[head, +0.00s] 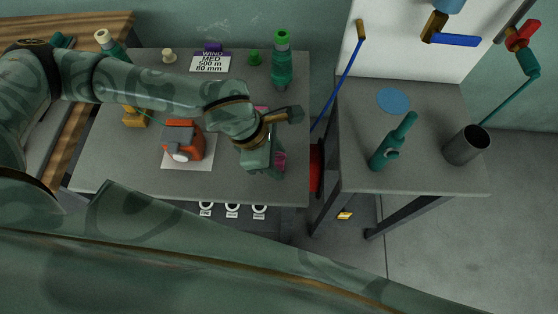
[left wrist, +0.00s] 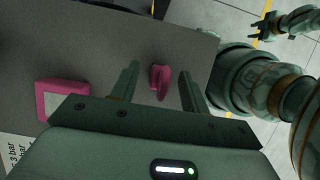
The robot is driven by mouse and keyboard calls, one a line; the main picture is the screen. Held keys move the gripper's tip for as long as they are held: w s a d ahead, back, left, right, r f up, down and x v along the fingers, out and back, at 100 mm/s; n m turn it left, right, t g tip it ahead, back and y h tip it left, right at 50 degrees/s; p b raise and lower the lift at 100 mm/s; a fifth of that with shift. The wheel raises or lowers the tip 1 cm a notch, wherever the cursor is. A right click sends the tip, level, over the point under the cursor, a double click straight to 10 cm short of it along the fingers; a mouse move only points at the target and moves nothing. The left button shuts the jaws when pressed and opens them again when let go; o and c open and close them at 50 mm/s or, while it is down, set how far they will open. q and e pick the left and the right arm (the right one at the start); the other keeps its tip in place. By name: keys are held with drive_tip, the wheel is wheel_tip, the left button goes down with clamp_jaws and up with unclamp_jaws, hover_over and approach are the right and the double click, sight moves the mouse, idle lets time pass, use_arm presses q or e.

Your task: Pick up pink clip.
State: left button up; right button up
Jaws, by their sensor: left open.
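The pink clip (left wrist: 160,79) lies on the grey table, between the two fingers of my left gripper (left wrist: 158,72) in the left wrist view. Clear gaps show on both sides of it, so the fingers are open and not closed on it. In the head view my left gripper (head: 265,171) points down near the table's right edge, and a bit of the pink clip (head: 280,158) shows beside it. A dark gripper, seemingly my right one (left wrist: 260,29), shows small at the top right of the left wrist view; its jaws are too small to read.
A pink-edged block (left wrist: 52,98) lies left of the clip. A green bottle (head: 282,65) stands behind.

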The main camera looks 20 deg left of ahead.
use_arm(q)
drive_tip(key=shift+w+d+f, duration=0.1)
drive_tip(key=shift+d+f, duration=0.15)
drive_tip(key=shift+f, duration=0.4)
drive_tip(key=shift+r, duration=0.1)
drive_tip(key=c, duration=0.3)
clamp_jaws()
use_arm(e)
drive_tip(key=shift+a+f, duration=0.15)
drive_tip(key=shift+f, duration=0.05)
